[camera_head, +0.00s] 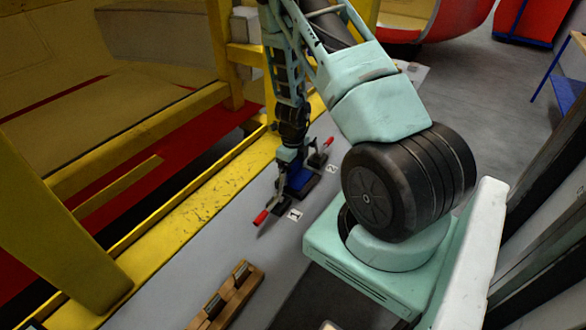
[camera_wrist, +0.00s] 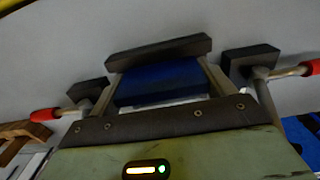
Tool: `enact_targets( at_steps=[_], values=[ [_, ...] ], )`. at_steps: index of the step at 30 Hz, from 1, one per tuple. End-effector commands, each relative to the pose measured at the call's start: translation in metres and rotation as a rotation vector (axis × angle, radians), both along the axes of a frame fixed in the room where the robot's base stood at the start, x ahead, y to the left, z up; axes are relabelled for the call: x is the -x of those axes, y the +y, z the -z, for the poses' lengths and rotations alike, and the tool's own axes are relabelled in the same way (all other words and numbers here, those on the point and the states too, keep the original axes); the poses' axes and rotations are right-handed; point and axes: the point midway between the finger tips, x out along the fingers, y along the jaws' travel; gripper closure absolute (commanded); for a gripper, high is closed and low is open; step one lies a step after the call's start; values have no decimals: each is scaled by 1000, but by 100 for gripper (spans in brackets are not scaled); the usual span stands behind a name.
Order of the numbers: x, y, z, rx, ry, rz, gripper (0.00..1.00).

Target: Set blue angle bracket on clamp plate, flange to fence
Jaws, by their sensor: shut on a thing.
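The blue angle bracket (camera_head: 301,181) is under my gripper (camera_head: 290,168) at the bench, between two clamps. In the wrist view my gripper (camera_wrist: 161,76) is shut on the blue bracket (camera_wrist: 160,84), one finger at each side. A dark bar (camera_wrist: 158,50), which looks like the fence, lies along the bracket's far edge. I cannot tell whether they touch. The clamp plate is mostly hidden under the bracket and gripper, so I cannot tell whether the bracket rests on it.
Red-handled clamps stand on both sides, the left handle (camera_head: 261,217) and right handle (camera_head: 328,141) sticking outward. Labels 1 (camera_head: 295,215) and 2 (camera_head: 332,168) lie nearby. A wooden rack (camera_head: 238,292) sits nearer on the grey bench. A yellow frame (camera_head: 185,210) edges the bench.

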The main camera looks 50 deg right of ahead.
Motion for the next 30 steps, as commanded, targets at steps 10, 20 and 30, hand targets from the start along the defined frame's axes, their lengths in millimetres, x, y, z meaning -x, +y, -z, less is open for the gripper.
enact_targets(
  at_steps=[10,20,30],
  values=[
    [0,0,3,0,0,0,0],
    [-1,0,-17,3,-1,-4,0],
    [-1,0,-87,3,-3,-3,0]
  ],
)
